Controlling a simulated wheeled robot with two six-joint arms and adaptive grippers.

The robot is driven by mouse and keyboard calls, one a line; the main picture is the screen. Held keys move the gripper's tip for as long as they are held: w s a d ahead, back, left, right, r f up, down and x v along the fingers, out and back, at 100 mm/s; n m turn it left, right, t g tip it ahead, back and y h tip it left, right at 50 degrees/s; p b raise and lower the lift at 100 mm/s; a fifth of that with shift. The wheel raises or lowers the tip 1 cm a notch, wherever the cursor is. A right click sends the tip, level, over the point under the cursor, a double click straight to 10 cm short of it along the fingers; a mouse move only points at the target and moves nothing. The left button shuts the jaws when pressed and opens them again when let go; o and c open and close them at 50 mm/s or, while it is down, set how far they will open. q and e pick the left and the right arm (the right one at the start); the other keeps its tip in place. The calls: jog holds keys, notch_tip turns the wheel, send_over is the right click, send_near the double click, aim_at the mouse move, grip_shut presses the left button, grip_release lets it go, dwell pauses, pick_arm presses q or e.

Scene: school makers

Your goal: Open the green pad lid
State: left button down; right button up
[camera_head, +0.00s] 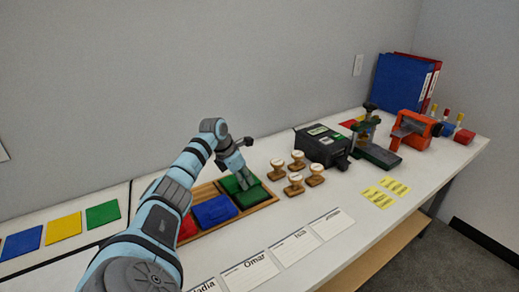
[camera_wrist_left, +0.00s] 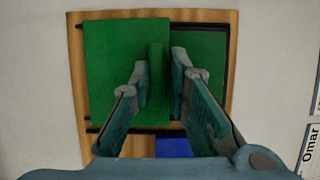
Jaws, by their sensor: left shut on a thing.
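The green lid (camera_wrist_left: 112,75) is a flat plate with a raised green ridge (camera_wrist_left: 156,75) near its right edge in the left wrist view. A darker green pad surface (camera_wrist_left: 209,75) shows to the right of it. In the head view the green pad (camera_head: 256,196) sits at the far right of the wooden tray (camera_wrist_left: 235,50). My left gripper (camera_head: 242,178) is above it, pointing down. In the left wrist view its fingers (camera_wrist_left: 160,72) stand on both sides of the ridge, shut on it. My right gripper is not in view.
A blue pad (camera_head: 214,211) and a red pad (camera_head: 187,228) lie beside the green one. Several wooden stamps (camera_head: 294,184) and a black device (camera_head: 320,145) stand to the right. Name cards (camera_head: 250,270) lie along the front. Coloured squares (camera_head: 62,228) lie at left.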

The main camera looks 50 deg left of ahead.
pick_arm(q)
jog(key=c, duration=1.6)
grip_release()
jog(key=shift+d, duration=0.1)
jog(key=shift+c, duration=0.2)
jog(key=v, duration=1.2)
jog(key=shift+w+d, duration=0.1)
jog(key=shift+w, duration=0.05)
